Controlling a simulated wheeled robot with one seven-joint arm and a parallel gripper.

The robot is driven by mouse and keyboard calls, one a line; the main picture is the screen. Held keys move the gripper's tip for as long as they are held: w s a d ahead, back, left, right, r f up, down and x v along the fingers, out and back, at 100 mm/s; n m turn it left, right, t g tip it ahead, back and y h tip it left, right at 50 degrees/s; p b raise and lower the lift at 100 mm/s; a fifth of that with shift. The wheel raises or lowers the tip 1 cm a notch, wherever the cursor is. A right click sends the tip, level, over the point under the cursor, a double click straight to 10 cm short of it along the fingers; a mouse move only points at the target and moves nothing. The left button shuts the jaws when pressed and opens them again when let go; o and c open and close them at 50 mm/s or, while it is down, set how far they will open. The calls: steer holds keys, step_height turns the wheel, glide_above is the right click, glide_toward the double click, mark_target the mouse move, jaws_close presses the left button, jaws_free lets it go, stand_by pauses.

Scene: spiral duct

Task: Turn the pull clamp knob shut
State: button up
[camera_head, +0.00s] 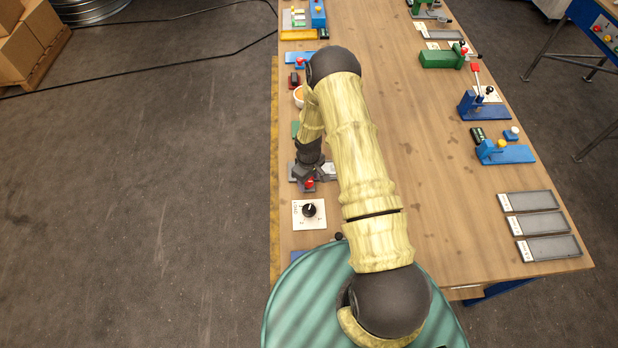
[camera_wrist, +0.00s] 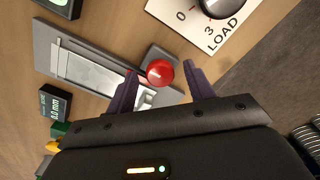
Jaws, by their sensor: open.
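The pull clamp's red ball knob (camera_wrist: 160,72) shows near the middle of the wrist view, at the end of a grey base (camera_wrist: 53,55) with a silver slide plate (camera_wrist: 88,72). In the head view the red knob (camera_head: 310,184) shows just below my gripper (camera_head: 308,172), at the table's left edge. My gripper's two dark fingers (camera_wrist: 162,86) are open in the wrist view, one on each side of the knob. I see gaps between the fingers and the knob. Whether the fingertips are level with the knob's height is hard to tell. My gripper hides part of the clamp in the head view.
A white LOAD plate with a black dial (camera_head: 309,209) lies close to the clamp. A small dark display (camera_wrist: 55,102) lies on the clamp's other side. Blue fixtures (camera_head: 505,152) and grey trays (camera_head: 540,224) stand along the right edge. The table's middle is bare.

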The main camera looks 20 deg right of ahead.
steer(key=c, duration=1)
steer(key=shift+o, duration=0.2)
